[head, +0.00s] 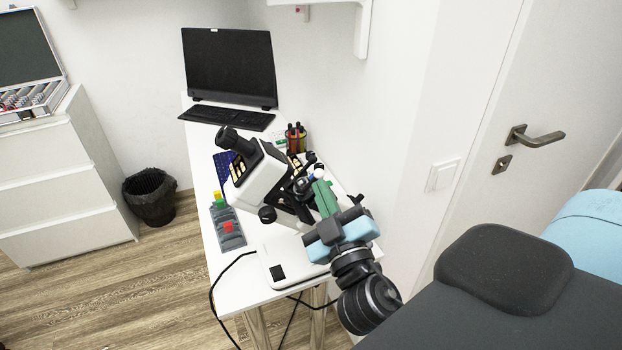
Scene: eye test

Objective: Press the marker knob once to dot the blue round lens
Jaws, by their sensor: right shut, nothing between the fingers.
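A white lens-measuring device (258,182) with a black eyepiece (236,141) stands on the white table. Its black mechanism and small knobs (297,188) face right, towards my gripper. My right gripper (319,184), with green fingers and light blue sides, comes from the lower right. It is shut and empty, its tips close beside the mechanism in the picture. A small white ball shape shows just past the tips; I cannot tell whether they touch it. I cannot make out which part is the marker knob. The blue round lens cannot be made out. My left gripper is not in view.
A grey tray (231,240) with small yellow, green and red pieces lies at the table's left edge. A monitor (230,66), a keyboard (228,117) and a pen holder (296,140) stand farther back. The wall is close on the right. A dark padded couch (505,270) fills the lower right.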

